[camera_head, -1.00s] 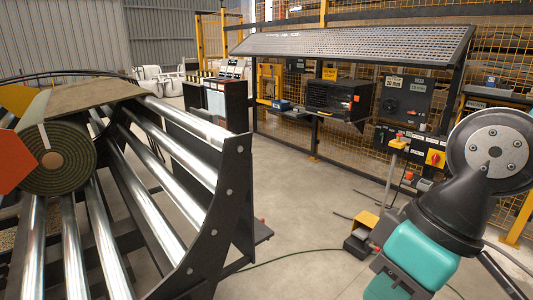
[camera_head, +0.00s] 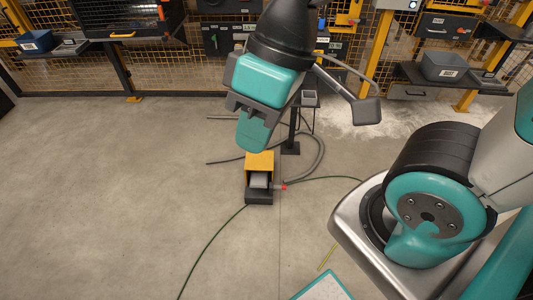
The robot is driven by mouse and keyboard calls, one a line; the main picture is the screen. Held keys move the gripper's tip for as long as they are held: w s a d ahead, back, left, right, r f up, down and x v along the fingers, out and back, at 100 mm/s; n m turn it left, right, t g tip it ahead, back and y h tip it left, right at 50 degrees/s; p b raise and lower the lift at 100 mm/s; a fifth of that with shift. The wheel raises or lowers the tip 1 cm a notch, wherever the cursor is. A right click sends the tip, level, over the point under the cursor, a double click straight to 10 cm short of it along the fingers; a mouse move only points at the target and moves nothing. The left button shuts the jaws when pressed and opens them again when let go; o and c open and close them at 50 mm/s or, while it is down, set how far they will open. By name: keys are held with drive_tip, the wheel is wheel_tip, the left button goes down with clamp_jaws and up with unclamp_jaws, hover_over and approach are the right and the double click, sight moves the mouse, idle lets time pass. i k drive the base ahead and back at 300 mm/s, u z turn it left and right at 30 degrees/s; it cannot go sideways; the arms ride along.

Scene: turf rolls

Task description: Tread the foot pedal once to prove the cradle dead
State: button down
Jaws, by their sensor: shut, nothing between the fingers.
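The foot pedal (camera_head: 259,182) sits on the concrete floor in the middle of the head view. It has a yellow hood over a grey tread and a dark base. My gripper (camera_head: 251,143) hangs just above the pedal in the picture, pointing down, with its teal fingers shut and empty. The roll cradle is not in view now.
A green cable (camera_head: 212,247) runs across the floor to the pedal. A grey hose (camera_head: 321,150) curls behind it near a black post (camera_head: 293,135). Open floor lies left of the pedal.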

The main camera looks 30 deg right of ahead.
sight(259, 179)
drive_tip(key=z, duration=0.3)
drive_tip(key=i, duration=1)
drive_tip(key=z, duration=0.3)
